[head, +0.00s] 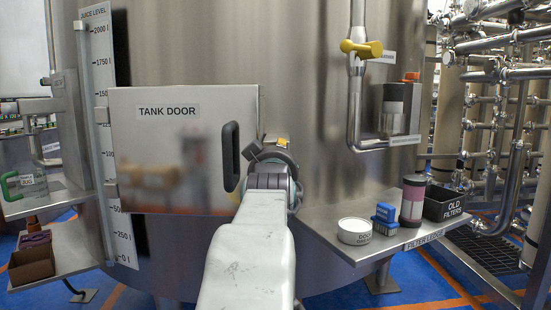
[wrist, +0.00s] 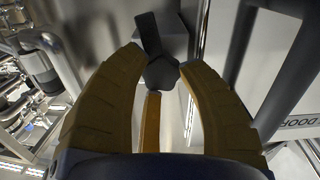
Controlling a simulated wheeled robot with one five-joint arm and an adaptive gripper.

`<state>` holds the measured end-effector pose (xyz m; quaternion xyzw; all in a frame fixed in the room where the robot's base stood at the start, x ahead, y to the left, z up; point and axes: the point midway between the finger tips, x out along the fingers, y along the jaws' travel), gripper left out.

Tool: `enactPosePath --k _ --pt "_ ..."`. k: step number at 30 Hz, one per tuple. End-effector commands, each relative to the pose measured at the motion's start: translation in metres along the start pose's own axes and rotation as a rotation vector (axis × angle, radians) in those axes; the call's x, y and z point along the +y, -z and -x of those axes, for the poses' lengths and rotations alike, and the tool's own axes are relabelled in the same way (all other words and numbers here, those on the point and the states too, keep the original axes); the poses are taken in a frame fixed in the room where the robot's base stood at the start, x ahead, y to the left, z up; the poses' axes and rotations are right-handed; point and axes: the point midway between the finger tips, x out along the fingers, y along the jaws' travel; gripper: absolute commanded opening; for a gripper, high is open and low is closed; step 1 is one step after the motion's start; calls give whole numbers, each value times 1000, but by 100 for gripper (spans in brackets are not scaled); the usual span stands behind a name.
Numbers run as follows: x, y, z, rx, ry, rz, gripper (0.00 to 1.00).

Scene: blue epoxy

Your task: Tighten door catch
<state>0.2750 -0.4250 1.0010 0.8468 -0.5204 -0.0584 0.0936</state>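The tank door (head: 160,160) is a flat steel panel with a "TANK DOOR" label, lying against the tank in the head view. Its black handle (head: 230,157) stands at its right edge; a dark bar (wrist: 240,45) in the wrist view looks like part of it. The door catch (wrist: 160,73) is a dark lobed knob with a lever pointing up, in front of a grey block. My gripper (wrist: 160,62) has its brown fingers spread around the knob. The right fingertip looks close to it; contact is unclear. In the head view my wrist hides the catch.
A steel filter ledge (head: 345,245) at right holds a white tub (head: 354,231), a blue item (head: 384,218), a pinkish cylinder (head: 412,200) and a black "OLD FILTERS" box (head: 445,203). A yellow-handled valve (head: 361,49) and pipe are above. A level scale (head: 103,130) stands left.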

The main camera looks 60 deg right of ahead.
Motion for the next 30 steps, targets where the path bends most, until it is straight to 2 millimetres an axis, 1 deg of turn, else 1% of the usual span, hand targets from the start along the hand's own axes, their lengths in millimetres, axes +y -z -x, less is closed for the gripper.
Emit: enactPosePath --k 1,9,14,20,26,30 --pt "0 1 0 2 0 0 28" --pt "0 2 0 4 0 0 4" --pt "0 2 0 6 0 -5 3" --pt "0 2 0 8 -1 -59 3" --pt "0 1 0 11 -1 -195 3" --pt "0 2 0 12 -1 -323 3"
